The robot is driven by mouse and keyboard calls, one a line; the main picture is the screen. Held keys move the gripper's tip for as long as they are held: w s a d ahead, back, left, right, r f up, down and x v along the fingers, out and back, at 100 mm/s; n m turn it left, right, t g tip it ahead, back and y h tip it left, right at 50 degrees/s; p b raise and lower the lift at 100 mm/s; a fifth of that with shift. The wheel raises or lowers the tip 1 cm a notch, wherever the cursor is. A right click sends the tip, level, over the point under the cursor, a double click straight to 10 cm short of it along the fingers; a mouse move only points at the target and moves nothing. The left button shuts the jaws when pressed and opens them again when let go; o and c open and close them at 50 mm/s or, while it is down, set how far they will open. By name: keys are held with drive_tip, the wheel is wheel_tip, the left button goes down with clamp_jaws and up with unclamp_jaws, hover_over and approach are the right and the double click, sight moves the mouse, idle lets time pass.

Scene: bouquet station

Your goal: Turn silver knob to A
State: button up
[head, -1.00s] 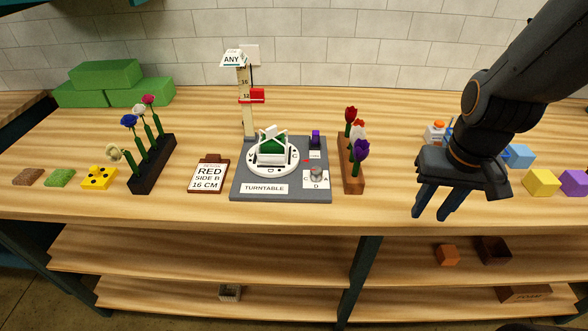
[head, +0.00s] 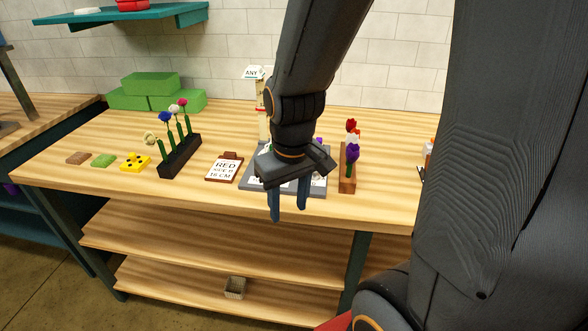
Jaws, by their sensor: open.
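The grey turntable board (head: 318,191) sits near the front edge of the wooden table, mostly covered by my arm and gripper in the head view. I cannot make out the silver knob or its letters behind my gripper. My gripper (head: 288,213) is open and empty, with its two blue fingers pointing down. In the picture its fingertips overlap the table's front edge, just below the board. I cannot tell its exact height or distance from the board.
The clipboard reading RED (head: 224,171) lies left of the board. A wooden block with red, white and purple flowers (head: 348,180) stands close to its right. A black flower rack (head: 180,157) is further left. The post with the ANY sign (head: 253,72) is behind.

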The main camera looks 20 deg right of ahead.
drive_tip(key=w+d+r+n, duration=0.1)
drive_tip(key=w+d+n, duration=0.3)
drive_tip(key=n, duration=0.2)
drive_tip(key=w+d+r+n+g+b, duration=0.1)
drive_tip(key=w+d+n, duration=0.4)
drive_tip(key=n, duration=0.1)
drive_tip(key=w+d+r+n+b, duration=0.1)
drive_tip(key=w+d+r+n, duration=0.1)
drive_tip(key=w+d+n, duration=0.3)
drive_tip(key=shift+d+n, duration=0.15)
drive_tip(key=shift+n, duration=0.65)
drive_tip(key=shift+w+d, duration=0.1)
drive_tip(key=shift+f, duration=0.4)
wheel_tip(320, 180, down, 7)
drive_tip(key=shift+r+p, duration=0.1)
drive_tip(key=shift+p, duration=0.5)
drive_tip(key=c, duration=1)
